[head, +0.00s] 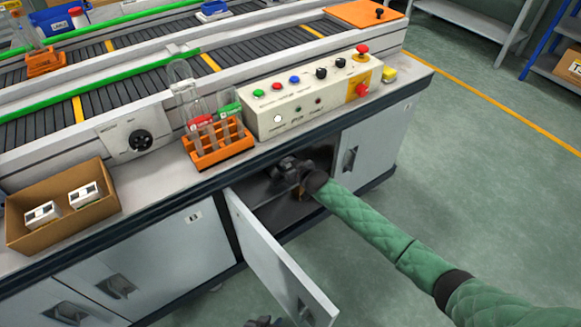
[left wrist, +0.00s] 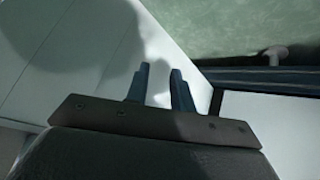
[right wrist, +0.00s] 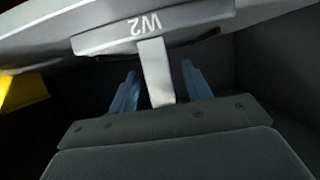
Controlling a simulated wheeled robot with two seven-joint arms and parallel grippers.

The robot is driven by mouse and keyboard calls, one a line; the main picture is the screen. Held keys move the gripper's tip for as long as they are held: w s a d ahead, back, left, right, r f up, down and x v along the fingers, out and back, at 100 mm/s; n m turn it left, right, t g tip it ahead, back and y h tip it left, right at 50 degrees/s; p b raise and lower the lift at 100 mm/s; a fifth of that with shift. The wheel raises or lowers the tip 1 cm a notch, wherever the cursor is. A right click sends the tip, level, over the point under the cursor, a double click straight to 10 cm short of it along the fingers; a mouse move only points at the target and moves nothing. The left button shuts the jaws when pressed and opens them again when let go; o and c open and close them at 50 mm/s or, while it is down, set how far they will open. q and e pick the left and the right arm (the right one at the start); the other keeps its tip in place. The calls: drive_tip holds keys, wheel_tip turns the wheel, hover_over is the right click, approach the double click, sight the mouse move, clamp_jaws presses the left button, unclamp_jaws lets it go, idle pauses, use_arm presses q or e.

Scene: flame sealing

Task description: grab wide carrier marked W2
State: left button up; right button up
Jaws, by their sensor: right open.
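The wide carrier (right wrist: 150,28) shows in the right wrist view as a pale bar marked W2, printed upside down there, with a pale stem (right wrist: 157,72) coming down from it. My right gripper (right wrist: 160,80) is open, with one blue finger on each side of the stem; I cannot tell whether they touch it. In the head view my right gripper (head: 292,172) is inside the open cabinet under the bench, and the carrier is hidden. My left gripper (head: 266,322) is low beside the open door (head: 275,262). In the left wrist view its fingers (left wrist: 160,72) stand apart with nothing visible between them.
The cabinet opening is dark and narrow around my right arm. A yellow part (right wrist: 25,92) shows at the left in the right wrist view. On the bench stand an orange tube rack (head: 218,150), a control box (head: 315,92) and a cardboard box (head: 62,222).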

clamp_jaws()
idle(0.3)
